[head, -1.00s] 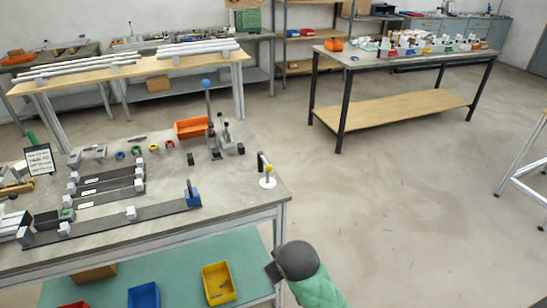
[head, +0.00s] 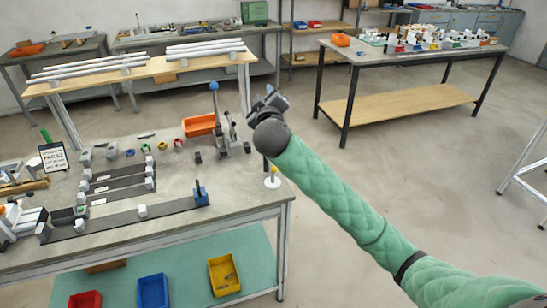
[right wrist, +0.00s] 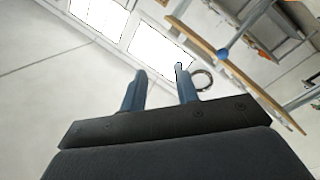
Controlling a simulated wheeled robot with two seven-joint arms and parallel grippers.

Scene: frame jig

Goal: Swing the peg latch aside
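My right gripper (head: 268,97) is raised above the right end of the grey workbench (head: 235,200). In the right wrist view its two blue fingers (right wrist: 161,75) stand apart with nothing between them. I cannot tell for sure which part is the peg latch. A blue block with a dark upright peg (head: 201,194) sits at the right end of the nearest dark jig rail (head: 115,219). A white round base with a yellow-topped part (head: 272,182) stands near the bench's right edge, partly hidden by my right arm. My left gripper is not in view.
A post with a blue ball (head: 214,87) stands by the orange bin (head: 199,125) at the back of the bench. It also shows in the right wrist view (right wrist: 222,55). Yellow (head: 223,275) and blue (head: 153,291) bins sit below.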

